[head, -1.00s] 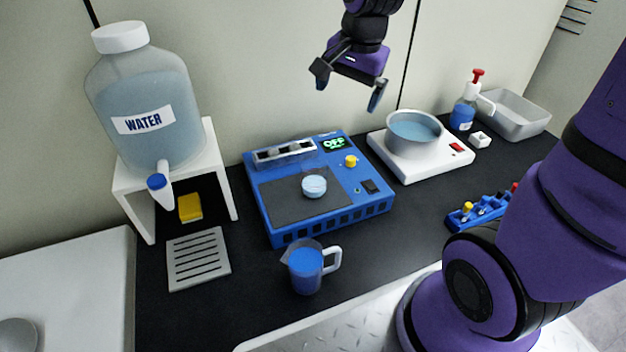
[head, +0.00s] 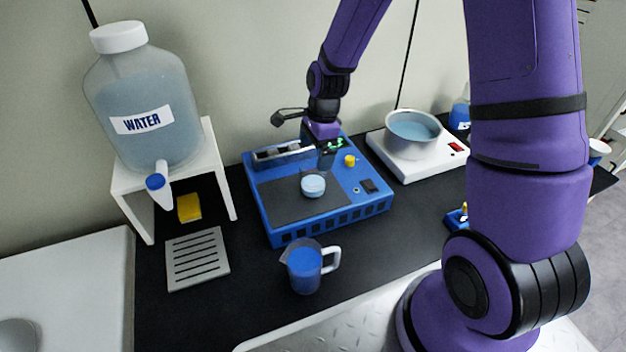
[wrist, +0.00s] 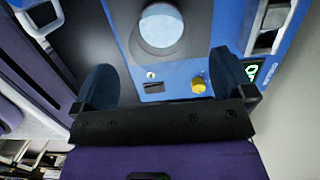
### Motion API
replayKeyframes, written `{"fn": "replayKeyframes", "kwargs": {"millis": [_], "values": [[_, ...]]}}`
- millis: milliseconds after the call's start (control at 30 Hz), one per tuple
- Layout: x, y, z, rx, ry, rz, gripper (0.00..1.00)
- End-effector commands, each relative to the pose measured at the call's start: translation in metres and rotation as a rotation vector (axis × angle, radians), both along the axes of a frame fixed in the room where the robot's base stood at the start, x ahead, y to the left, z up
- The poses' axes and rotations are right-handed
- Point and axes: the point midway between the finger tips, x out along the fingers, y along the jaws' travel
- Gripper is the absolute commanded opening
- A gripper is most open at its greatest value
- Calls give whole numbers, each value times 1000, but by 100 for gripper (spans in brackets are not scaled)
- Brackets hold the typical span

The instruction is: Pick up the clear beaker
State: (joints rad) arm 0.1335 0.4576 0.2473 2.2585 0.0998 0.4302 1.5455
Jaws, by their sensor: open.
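The clear beaker (head: 313,186) stands upright on the dark plate of the blue device (head: 290,239), with pale blue contents low in it. In the wrist view the beaker (wrist: 160,27) shows from above, at the top, just beyond the fingertips and roughly centred between them. My gripper (wrist: 163,78) is open and empty, with one finger on each side of the picture. In the head view my gripper (head: 326,160) is over the rear of the device, behind and slightly right of the beaker. The far finger is partly hidden there.
A jug of blue liquid (head: 305,268) stands in front of the device. A pot (head: 413,148) sits on a white hotplate (head: 405,170) at right. A large water jug (head: 147,120) stands on a white stand at left. The device has a yellow knob (wrist: 198,85).

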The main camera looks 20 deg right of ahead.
Motion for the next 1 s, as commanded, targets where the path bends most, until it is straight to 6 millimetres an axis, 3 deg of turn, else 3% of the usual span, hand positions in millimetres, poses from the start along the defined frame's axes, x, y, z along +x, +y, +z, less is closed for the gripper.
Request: {"fn": "replayKeyframes", "kwargs": {"millis": [333,633,1000], "values": [[-1,4,-26,0,2,1,100],[0,9,-61,0,3,2,100],[0,10,-67,0,-1,2,98]]}}
